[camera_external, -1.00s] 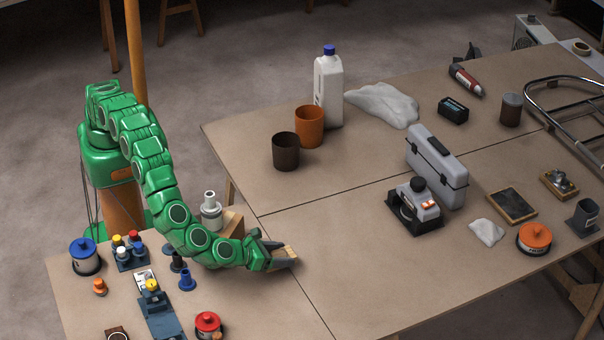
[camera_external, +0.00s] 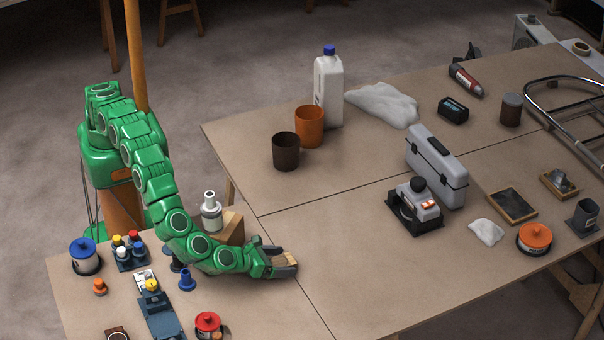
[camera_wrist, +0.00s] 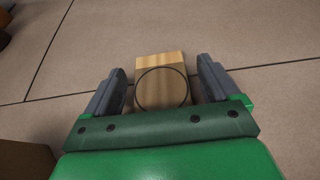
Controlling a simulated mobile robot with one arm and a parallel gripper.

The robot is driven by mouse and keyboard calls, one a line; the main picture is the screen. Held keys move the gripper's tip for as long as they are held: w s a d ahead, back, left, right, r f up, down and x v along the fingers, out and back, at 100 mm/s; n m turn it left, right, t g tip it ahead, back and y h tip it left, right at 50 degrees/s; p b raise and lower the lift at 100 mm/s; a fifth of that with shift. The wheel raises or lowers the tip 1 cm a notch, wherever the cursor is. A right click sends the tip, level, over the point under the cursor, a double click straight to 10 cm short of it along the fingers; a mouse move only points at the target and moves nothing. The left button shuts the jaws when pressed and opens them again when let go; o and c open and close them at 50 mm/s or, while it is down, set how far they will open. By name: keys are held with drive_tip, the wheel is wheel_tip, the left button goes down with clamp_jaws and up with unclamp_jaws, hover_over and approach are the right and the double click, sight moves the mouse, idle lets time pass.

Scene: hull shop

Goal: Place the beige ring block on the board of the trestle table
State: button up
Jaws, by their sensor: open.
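The beige ring block (camera_external: 291,258) is a small wooden block on the trestle table's board (camera_external: 370,270), close to the seam. In the wrist view the beige ring block (camera_wrist: 160,86) shows a dark circle outline on its near face. My gripper (camera_external: 286,261) is low over the board, with one finger on each side of the block. In the wrist view my gripper (camera_wrist: 160,68) is open, with narrow gaps between the fingers and the block. The block's lower end is partly hidden by my gripper body.
A larger brown wooden block (camera_external: 233,228) and a white-grey bottle (camera_external: 211,212) stand just behind my forearm. A blue peg (camera_external: 187,280) and a red-lidded jar (camera_external: 208,325) stand to the left. The board right of my gripper is clear up to the grey-black tool (camera_external: 415,207).

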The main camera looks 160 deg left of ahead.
drive_tip(key=shift+r, duration=0.15)
drive_tip(key=shift+d+r, duration=0.15)
drive_tip(key=shift+d, duration=0.15)
drive_tip(key=v, duration=1.1)
drive_tip(key=shift+d+r, duration=0.1)
drive_tip(key=shift+d, duration=0.05)
